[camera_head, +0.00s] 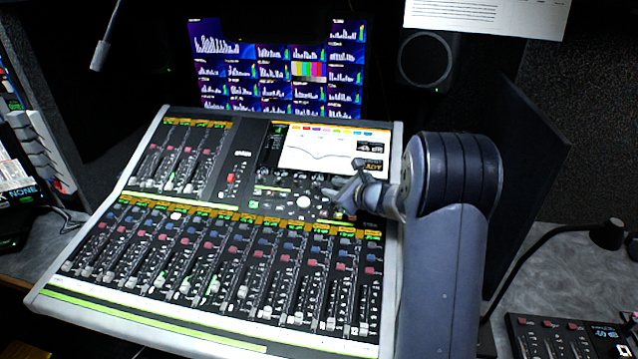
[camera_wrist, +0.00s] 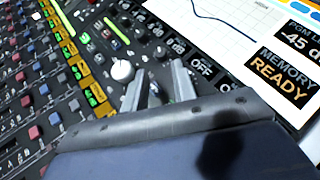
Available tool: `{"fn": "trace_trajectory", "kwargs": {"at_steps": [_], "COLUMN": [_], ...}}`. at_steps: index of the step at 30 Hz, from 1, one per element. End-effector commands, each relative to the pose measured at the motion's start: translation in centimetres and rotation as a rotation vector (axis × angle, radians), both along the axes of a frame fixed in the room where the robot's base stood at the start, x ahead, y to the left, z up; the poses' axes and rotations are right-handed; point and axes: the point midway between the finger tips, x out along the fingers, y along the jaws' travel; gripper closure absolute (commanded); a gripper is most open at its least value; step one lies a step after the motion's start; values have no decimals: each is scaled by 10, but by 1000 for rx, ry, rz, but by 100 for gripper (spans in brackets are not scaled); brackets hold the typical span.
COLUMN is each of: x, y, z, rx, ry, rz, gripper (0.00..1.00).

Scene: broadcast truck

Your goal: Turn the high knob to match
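The mixing console (camera_head: 150,305) fills the middle of the head view, with its lit screen (camera_head: 325,150) at the upper right. Below the screen is a row of small dark knobs; they show in the wrist view (camera_wrist: 158,30), too blurred to tell which is the high knob. A larger white knob (camera_wrist: 122,70) stands left of my fingers; it also shows in the head view (camera_head: 303,201). My gripper (camera_wrist: 158,68) is open, its two fingers apart over the knob area. I cannot tell whether it touches a knob. My gripper (camera_head: 350,190) partly hides the panel there.
Several faders (camera_head: 215,285) cover the console's lower part. Behind it stand a monitor wall (camera_head: 275,75) and a speaker (camera_head: 425,60). A microphone (camera_head: 100,55) hangs at the upper left. A desk lamp (camera_head: 606,234) and a small control box (camera_head: 565,338) are at the right.

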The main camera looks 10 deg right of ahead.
Motion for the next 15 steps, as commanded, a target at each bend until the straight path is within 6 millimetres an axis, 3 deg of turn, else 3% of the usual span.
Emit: {"fn": "trace_trajectory", "kwargs": {"at_steps": [6, 15], "x": [33, 58], "y": [18, 31], "z": [-14, -25], "rx": [0, -2], "ry": [1, 0], "rz": [3, 2], "gripper": [74, 74]}}
